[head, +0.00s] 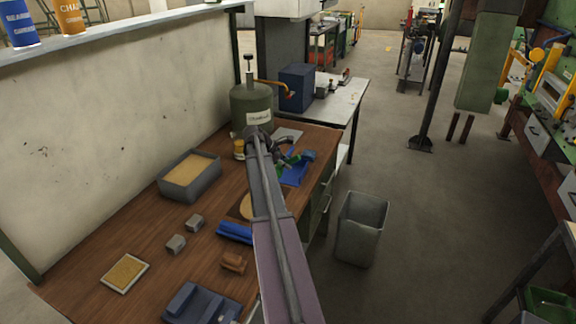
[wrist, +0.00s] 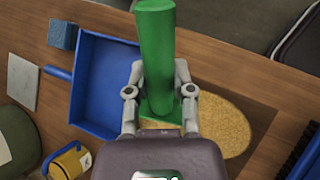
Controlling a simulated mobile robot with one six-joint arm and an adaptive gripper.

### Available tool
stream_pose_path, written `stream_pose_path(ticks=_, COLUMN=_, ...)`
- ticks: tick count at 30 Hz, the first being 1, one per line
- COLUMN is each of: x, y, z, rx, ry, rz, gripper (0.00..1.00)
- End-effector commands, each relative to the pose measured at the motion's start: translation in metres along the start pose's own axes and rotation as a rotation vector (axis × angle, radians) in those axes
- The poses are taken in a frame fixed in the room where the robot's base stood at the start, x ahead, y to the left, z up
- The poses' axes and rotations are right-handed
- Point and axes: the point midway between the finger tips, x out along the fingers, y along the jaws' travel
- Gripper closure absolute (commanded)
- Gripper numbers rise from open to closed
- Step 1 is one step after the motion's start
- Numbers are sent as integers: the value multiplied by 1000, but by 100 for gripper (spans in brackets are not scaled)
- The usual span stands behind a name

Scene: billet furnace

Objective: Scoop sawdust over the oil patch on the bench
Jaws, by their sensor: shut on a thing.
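My gripper (head: 280,150) is shut on the green scoop (wrist: 155,45), whose handle stands up between the fingers in the wrist view (wrist: 160,75). The scoop's lower end is partly hidden by my gripper. A tan layer of sawdust (wrist: 225,120) lies on the bench (head: 135,230) just right of the scoop, over a darker patch (wrist: 262,122). The sawdust layer also shows in the head view (head: 247,207), partly hidden by my arm. A grey tub (head: 190,187) full of sawdust stands on the bench to the left. I cannot tell whether the scoop touches the bench.
A blue dustpan (wrist: 100,95) lies left of the scoop. A green tank (head: 252,105), a yellow can (wrist: 68,163) and a blue block (wrist: 62,35) are nearby. A bin (head: 360,230) stands right.

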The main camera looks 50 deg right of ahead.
Motion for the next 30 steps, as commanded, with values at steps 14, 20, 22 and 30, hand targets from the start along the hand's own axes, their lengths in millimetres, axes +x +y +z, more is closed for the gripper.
stream_pose_path(ticks=14, x=-1, y=0, z=0, rx=-2, ry=-9, rz=1, gripper=100)
stream_pose_path(ticks=20, x=-3, y=1, z=-1, rx=-6, ry=-21, rz=1, gripper=100)
stream_pose_path(ticks=22, x=-4, y=2, z=-2, rx=-9, ry=-30, rz=1, gripper=100)
stream_pose_path(ticks=30, x=-12, y=4, z=-4, rx=-25, ry=-93, rz=2, gripper=100)
